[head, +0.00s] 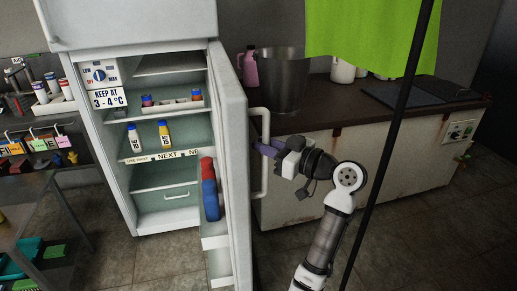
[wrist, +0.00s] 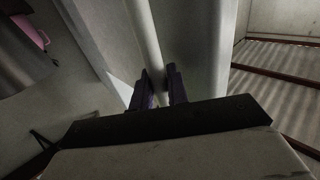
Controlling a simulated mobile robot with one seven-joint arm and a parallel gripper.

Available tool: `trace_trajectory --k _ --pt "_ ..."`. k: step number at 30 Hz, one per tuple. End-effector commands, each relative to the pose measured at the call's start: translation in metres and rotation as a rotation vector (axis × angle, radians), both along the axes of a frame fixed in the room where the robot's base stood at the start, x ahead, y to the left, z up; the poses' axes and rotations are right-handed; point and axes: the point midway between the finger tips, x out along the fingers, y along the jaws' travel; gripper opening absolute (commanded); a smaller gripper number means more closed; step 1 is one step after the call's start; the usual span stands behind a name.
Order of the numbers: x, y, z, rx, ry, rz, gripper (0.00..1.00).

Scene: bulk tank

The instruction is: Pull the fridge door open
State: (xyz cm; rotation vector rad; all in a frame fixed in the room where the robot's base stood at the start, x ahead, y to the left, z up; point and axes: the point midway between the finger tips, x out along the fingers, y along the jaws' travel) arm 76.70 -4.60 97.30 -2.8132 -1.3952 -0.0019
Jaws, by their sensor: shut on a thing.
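The white fridge (head: 135,40) stands left of centre in the head view. Its door (head: 236,150) is swung well open toward me and to the right, and the lit inside shows. A white vertical bar handle (head: 265,180) is on the door's outer face. My gripper (head: 268,149) reaches the handle from the right, with its purple fingers shut on the bar. In the wrist view the two dark fingers (wrist: 161,90) sit on either side of the pale handle bar (wrist: 147,45). The fingertips are partly hidden in the head view.
Bottles (head: 163,133) stand on the fridge shelves, and red and blue containers sit in the door. A counter (head: 350,115) with a grey bucket (head: 283,80) stands behind the door. A black pole (head: 395,130) with a green cloth (head: 375,35) is at right. A cart (head: 30,215) is at left.

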Motion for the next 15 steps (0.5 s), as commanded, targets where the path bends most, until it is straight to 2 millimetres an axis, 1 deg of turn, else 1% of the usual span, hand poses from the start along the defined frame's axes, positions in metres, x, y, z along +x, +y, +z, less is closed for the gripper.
trace_trajectory --k 6,15 --pt "0.0038 -0.0055 0.0015 0.000 -0.004 -0.001 0.00" --pt "0.0044 -0.0068 0.0012 0.000 -0.002 -0.001 0.00"
